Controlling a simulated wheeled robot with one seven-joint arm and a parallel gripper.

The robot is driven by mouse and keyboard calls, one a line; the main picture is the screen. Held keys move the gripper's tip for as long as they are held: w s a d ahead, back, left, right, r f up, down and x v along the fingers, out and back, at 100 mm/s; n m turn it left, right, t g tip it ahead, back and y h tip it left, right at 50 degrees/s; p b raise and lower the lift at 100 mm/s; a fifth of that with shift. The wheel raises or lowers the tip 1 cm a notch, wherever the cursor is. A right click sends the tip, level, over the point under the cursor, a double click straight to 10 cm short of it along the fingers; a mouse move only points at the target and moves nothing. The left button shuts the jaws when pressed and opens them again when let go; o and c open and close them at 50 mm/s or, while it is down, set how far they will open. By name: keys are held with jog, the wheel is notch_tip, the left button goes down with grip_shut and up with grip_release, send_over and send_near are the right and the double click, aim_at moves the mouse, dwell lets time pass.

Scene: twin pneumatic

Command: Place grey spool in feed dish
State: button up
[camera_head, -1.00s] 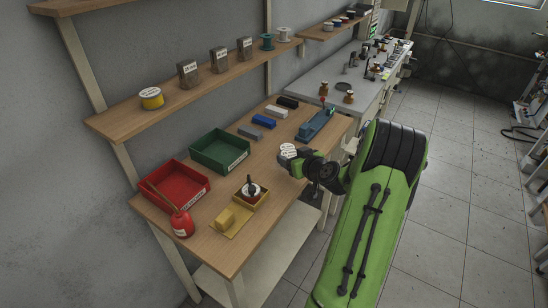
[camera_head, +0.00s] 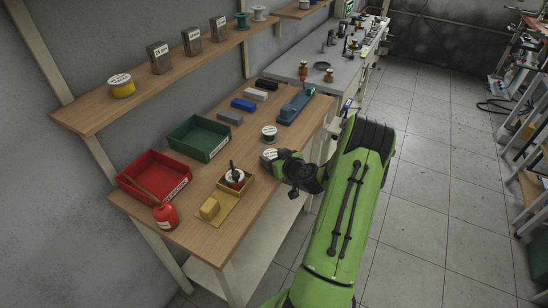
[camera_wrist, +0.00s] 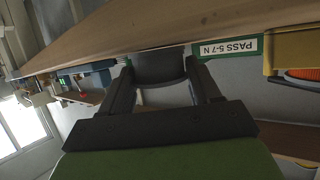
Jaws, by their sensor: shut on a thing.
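My gripper (camera_head: 271,160) is shut on the grey spool (camera_head: 266,154), which has a white label on top, near the front edge of the wooden table. In the wrist view the spool (camera_wrist: 160,68) is a dark grey cylinder between my two fingers (camera_wrist: 163,85). Its underside is not clear to see. A small dark round dish (camera_head: 323,66) lies on the grey bench at the back. I cannot tell from any label whether it is the feed dish.
Another spool (camera_head: 268,132) with a white top stands behind my gripper. A yellow box (camera_head: 247,186) holding a spool is to the left. Open floor lies to the right.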

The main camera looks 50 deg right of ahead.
jog(key=shift+f, duration=0.15)
jog(key=o, duration=1.2)
jog(key=shift+c, duration=0.2)
